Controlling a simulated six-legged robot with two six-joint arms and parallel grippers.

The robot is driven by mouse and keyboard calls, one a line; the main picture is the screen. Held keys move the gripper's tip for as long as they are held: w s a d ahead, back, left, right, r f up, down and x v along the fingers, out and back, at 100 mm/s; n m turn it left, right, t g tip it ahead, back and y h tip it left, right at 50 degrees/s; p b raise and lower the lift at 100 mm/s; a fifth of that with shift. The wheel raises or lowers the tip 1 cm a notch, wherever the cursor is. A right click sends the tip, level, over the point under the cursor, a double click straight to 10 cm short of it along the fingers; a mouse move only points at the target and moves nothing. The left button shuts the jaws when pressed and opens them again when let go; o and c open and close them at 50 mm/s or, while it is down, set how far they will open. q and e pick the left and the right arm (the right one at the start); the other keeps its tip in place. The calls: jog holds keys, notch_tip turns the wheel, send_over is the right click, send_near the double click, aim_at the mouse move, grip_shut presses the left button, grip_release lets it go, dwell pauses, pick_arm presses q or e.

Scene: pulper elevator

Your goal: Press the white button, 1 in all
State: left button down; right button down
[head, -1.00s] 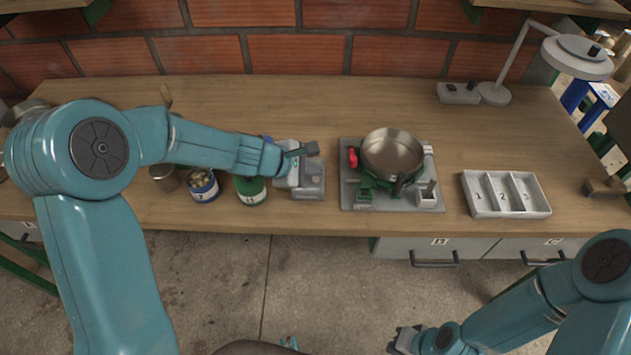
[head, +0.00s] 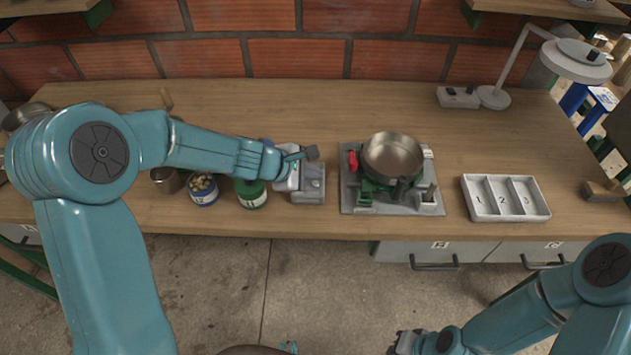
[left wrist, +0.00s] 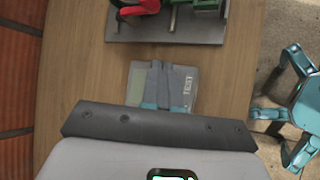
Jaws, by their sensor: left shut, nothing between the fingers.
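A grey box-shaped device (head: 313,184) stands near the front edge of the bench. In the left wrist view it shows a "TEST" label (left wrist: 188,86) and a pale greenish panel (left wrist: 136,82). I cannot make out a white button; my fingers cover the middle of the device. My left gripper (head: 310,153) is shut and empty, over the device's rear part in the head view. Its fingers (left wrist: 158,68) lie across the device in the wrist view; I cannot tell whether they touch it. My right gripper (head: 402,343) is low at the bottom edge, and its jaws are unclear.
A green-labelled can (head: 251,193) and a blue-labelled can (head: 203,188) stand left of the device. A grey plate (head: 350,204) with a metal pan (head: 392,156) and a red handle (head: 352,160) stands right. A numbered tray (head: 506,216) is farther right.

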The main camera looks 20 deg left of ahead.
aim_at(313, 187)
pick_arm(q)
jog(key=shift+f, duration=0.1)
dwell(0.7)
jog(key=shift+f+b, duration=0.35)
jog(key=shift+b, duration=0.15)
jog(key=shift+f+b, duration=0.45)
jog(key=shift+b, duration=0.05)
dwell(0.5)
jog(key=shift+r, duration=0.15)
jog(key=shift+r+p, duration=0.75)
notch_tip(313, 187, up, 5)
jog(key=p, duration=0.4)
jog(key=shift+p, duration=0.3)
